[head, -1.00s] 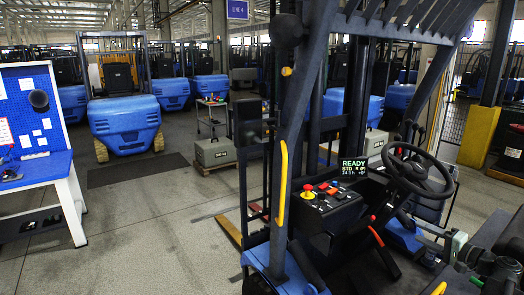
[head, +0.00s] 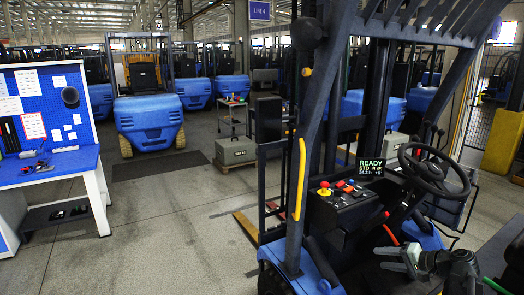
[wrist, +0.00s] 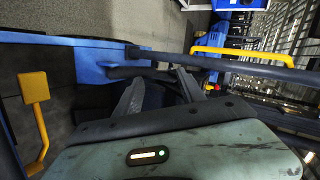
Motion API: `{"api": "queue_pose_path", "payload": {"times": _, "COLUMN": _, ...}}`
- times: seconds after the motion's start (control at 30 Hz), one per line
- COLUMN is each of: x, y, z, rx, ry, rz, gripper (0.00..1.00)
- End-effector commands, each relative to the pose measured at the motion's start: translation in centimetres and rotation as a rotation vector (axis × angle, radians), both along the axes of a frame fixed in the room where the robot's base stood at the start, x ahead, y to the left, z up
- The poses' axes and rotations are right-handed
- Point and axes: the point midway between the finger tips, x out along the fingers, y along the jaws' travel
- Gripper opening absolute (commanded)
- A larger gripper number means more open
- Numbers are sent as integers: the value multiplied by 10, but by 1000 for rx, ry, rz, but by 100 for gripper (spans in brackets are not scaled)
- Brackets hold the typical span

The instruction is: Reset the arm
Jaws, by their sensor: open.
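My gripper (head: 383,258) is at the lower right of the head view, its fingers apart and pointing left, with nothing between them. It is in front of the forklift's floor area, below the steering wheel (head: 434,170). In the wrist view, the two dark fingers of my gripper (wrist: 160,73) are spread, with blue and dark truck bodywork beyond them. I cannot tell whether they touch anything. My own pale wrist housing fills the bottom of that view.
The forklift's dark mast post (head: 308,150) and yellow grab handle (head: 299,180) stand left of my arm. A console with a red knob (head: 324,188) and a READY display (head: 370,168) are above it. A blue workbench (head: 50,167) is far left. Open floor lies between.

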Motion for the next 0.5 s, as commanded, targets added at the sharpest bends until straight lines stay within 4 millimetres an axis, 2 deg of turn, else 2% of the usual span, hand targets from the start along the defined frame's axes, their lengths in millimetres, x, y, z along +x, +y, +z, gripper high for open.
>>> {"api": "queue_pose_path", "payload": {"times": 0.03, "x": -1, "y": 31, "z": -12, "rx": -37, "ry": 44, "rz": 51, "gripper": 47}}
{"api": "queue_pose_path", "payload": {"times": 0.07, "x": -2, "y": 50, "z": -21, "rx": -67, "ry": 78, "rz": 85, "gripper": 47}}
{"api": "queue_pose_path", "payload": {"times": 0.17, "x": -16, "y": 123, "z": -56, "rx": -211, "ry": 213, "rz": 226, "gripper": 47}}
{"api": "queue_pose_path", "payload": {"times": 0.2, "x": -27, "y": 154, "z": -72, "rx": -291, "ry": 274, "rz": 290, "gripper": 47}}
{"api": "queue_pose_path", "payload": {"times": 0.3, "x": -59, "y": 211, "z": -102, "rx": -504, "ry": 409, "rz": 430, "gripper": 47}}
{"api": "queue_pose_path", "payload": {"times": 0.4, "x": -86, "y": 243, "z": -118, "rx": -698, "ry": 498, "rz": 523, "gripper": 47}}
{"api": "queue_pose_path", "payload": {"times": 0.5, "x": -103, "y": 258, "z": -123, "rx": -838, "ry": 546, "rz": 573, "gripper": 47}}
